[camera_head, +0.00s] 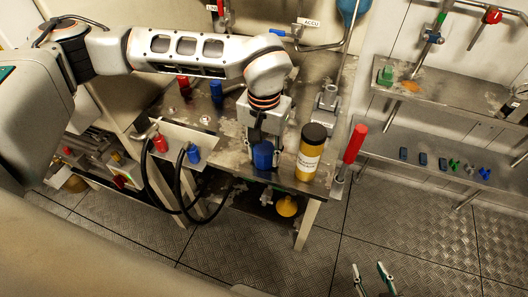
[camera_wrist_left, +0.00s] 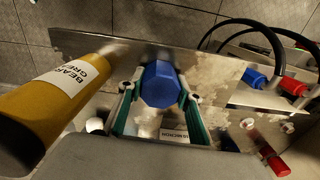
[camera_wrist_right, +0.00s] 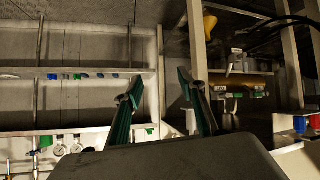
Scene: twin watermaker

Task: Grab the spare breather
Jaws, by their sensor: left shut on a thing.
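My left gripper (camera_head: 264,138) points down over the front of the steel bench (camera_head: 228,122) and is shut on a blue hexagonal piece (camera_head: 263,155). In the left wrist view the blue piece (camera_wrist_left: 160,84) sits between the green fingertips of the left gripper (camera_wrist_left: 160,95). I cannot tell whether it touches the bench top or whether it is the spare breather; no label shows on it. My right gripper (camera_head: 372,280) is low over the floor, open and empty. In the right wrist view the fingers of the right gripper (camera_wrist_right: 160,95) are wide apart.
A yellow bearing grease canister (camera_head: 309,158) stands close right of the left gripper. Red and blue fittings (camera_head: 194,154) with black hoses are at left. Right shelves hold a green fitting (camera_head: 385,75) and several small blue and green pieces (camera_head: 443,163).

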